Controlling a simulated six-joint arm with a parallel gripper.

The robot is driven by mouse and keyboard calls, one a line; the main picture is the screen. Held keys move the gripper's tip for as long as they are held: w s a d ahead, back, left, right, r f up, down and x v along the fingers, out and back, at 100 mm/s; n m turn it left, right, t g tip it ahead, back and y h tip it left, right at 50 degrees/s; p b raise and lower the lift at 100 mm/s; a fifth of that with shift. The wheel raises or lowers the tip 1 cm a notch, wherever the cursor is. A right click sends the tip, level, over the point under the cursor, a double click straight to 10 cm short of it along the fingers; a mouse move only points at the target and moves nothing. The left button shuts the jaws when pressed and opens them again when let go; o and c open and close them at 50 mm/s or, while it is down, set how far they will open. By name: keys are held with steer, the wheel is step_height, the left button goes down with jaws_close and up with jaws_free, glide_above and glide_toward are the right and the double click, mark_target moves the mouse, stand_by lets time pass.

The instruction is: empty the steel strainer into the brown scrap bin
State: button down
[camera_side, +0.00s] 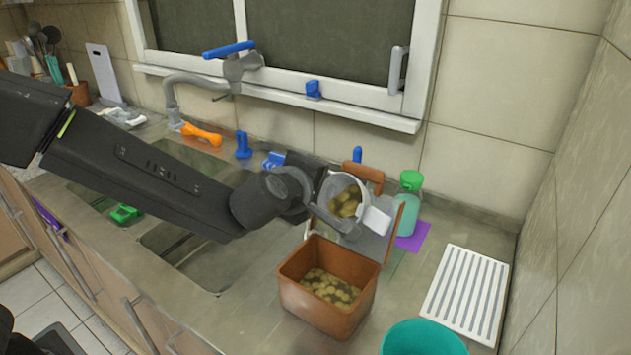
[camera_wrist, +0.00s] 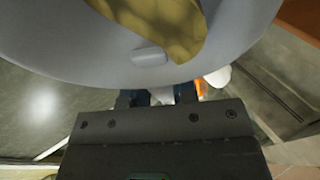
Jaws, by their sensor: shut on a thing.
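The steel strainer (camera_side: 326,192) is a round grey bowl, tilted on its side with its mouth toward the side camera. Several yellow-brown scraps still lie inside it. My gripper (camera_side: 306,198) is shut on the strainer at its left side and holds it up above and behind the brown scrap bin (camera_side: 313,306). The open bin stands on the counter with similar scraps on its floor. In the wrist view the strainer's pale grey wall (camera_wrist: 95,62) fills the top, with a yellow-brown scrap over it. The exact grip point is partly hidden.
A green-capped bottle (camera_side: 409,205) on a purple cloth stands right of the strainer. A white slatted rack (camera_side: 467,293) and a teal container (camera_side: 423,340) are right of the bin. The sink (camera_side: 190,262) and tap (camera_side: 190,82) are to the left, the tiled wall behind.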

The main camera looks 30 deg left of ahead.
steer(key=shift+s+a+f+n+t, duration=0.15)
steer(key=shift+s+n+t, duration=0.15)
steer(key=shift+t, duration=0.65)
steer(key=shift+s+f+n+t, duration=0.15)
steer(key=shift+s+n+t, duration=0.15)
steer(key=shift+t, duration=0.65)
stand_by(0.9)
steer(key=shift+w, duration=0.1)
stand_by(0.4)
steer(key=shift+w+r+m+g, duration=0.2)
steer(key=shift+w+m+g, duration=0.1)
steer(key=shift+g, duration=0.6)
steer(key=shift+w+r+g, duration=0.1)
steer(key=shift+r+g, duration=0.05)
steer(key=shift+g, duration=0.45)
steer(key=shift+w+d+m+g, duration=0.2)
steer(key=shift+m+g, duration=0.2)
steer(key=shift+g, duration=0.3)
steer(key=shift+w+g, duration=0.1)
steer(key=shift+g, duration=0.2)
steer(key=shift+w+g, duration=0.1)
steer(key=shift+g, duration=0.4)
steer(key=shift+d+m+g, duration=0.1)
steer(key=shift+m+g, duration=0.2)
